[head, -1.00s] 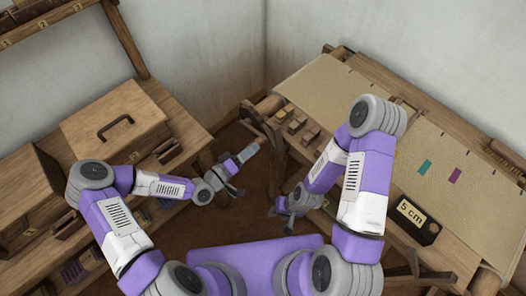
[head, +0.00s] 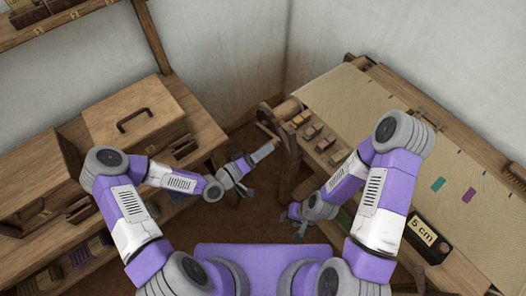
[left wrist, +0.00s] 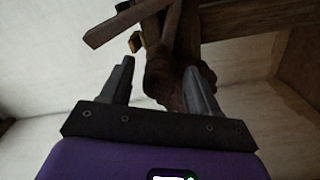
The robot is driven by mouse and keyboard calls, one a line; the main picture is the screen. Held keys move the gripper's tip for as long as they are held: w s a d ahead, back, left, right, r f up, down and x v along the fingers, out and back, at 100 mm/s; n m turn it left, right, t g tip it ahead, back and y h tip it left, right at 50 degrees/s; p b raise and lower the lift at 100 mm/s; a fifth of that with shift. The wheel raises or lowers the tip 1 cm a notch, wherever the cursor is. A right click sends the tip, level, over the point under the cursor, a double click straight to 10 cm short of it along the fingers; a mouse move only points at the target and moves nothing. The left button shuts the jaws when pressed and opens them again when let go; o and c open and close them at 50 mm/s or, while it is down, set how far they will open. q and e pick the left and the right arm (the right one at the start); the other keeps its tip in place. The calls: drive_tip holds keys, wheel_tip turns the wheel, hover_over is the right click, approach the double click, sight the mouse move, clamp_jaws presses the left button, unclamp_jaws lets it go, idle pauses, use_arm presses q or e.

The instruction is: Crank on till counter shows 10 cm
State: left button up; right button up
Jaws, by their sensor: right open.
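The counter (head: 428,238) is a dark box on the loom's near right edge and reads "5 cm". The loom (head: 350,95) carries light cloth with a teal and a purple mark. A wooden crank-like arm (head: 268,122) is at the loom's left end; a wooden bar (left wrist: 130,22) with a small peg (left wrist: 135,42) shows beyond the fingers in the left wrist view. My left gripper (head: 255,170) is open and empty, short of the loom's end; its fingers (left wrist: 160,85) are apart. My right gripper (head: 298,226) is open and low beside the loom's near side.
Several small blocks (head: 318,135) sit on the loom's left part. A wall shelf (head: 60,30) is at upper left. Brown floor shows between bench and loom.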

use_arm(q)
drive_tip(key=v, duration=0.7)
drive_tip(key=shift+s+a+p, duration=0.2)
drive_tip(key=shift+s+p, duration=0.05)
drive_tip(key=shift+p, duration=0.1)
drive_tip(key=s+d+f+g+y, duration=0.1)
drive_tip(key=s+f+g+y, duration=0.35)
drive_tip(key=f, duration=0.55)
drive_tip(key=s+a+f+g+y, duration=0.4)
drive_tip(key=s+f+g+y, duration=0.1)
drive_tip(key=s, duration=0.3)
drive_tip(key=shift+s+a+g, duration=0.2)
drive_tip(key=shift+s+g, duration=0.2)
drive_tip(key=shift+g, duration=0.15)
